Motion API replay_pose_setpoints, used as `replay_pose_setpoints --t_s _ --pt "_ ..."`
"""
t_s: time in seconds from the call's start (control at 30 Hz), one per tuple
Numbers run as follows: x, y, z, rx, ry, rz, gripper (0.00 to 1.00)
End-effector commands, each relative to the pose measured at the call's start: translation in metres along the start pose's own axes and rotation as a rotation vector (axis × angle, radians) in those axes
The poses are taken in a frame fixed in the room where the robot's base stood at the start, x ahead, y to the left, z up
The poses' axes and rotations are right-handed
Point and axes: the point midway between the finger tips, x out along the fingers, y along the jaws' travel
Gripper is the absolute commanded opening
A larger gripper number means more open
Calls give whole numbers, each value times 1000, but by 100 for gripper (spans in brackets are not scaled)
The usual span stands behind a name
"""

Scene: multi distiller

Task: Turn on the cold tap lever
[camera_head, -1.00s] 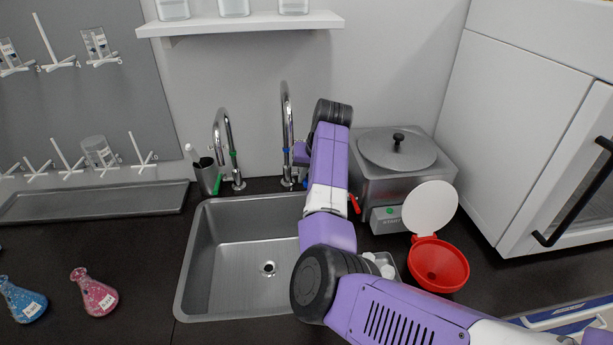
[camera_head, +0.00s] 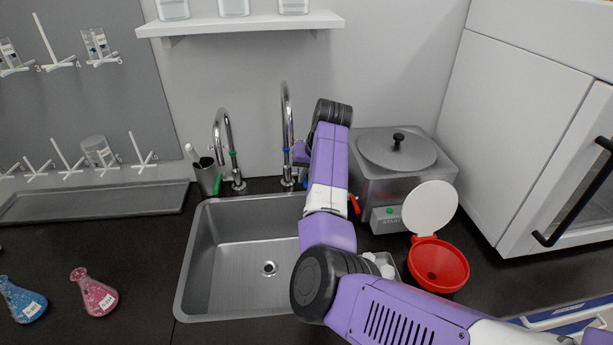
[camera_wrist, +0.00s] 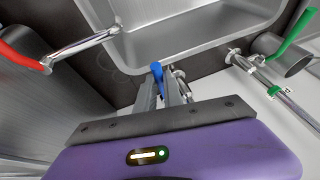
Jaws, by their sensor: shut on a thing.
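The blue tap lever (camera_wrist: 157,74) shows in the wrist view between the fingertips of my gripper (camera_wrist: 168,90). My gripper is shut on this lever, beside the sink. In the head view the tall chrome tap with a blue ring (camera_head: 288,130) stands behind the sink (camera_head: 230,255). My purple arm reaches in from the lower right and hides my fingers and the lever there. No water shows at the spout.
A second chrome tap with a green lever (camera_head: 218,184) stands to the left. A steel distiller (camera_head: 385,185) with a red lever (camera_head: 354,203) stands close right of my arm. A red funnel (camera_head: 440,265) and flasks (camera_head: 95,295) are on the dark counter.

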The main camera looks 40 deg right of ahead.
Motion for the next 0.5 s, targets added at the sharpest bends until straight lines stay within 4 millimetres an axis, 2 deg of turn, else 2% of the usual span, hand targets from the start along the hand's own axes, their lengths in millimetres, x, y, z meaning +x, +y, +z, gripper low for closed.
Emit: replay_pose_setpoints --t_s 0.37,0.5 --pt "0 0 0 0 0 0 0" --pt "-3 6 -3 -36 -9 -14 0"
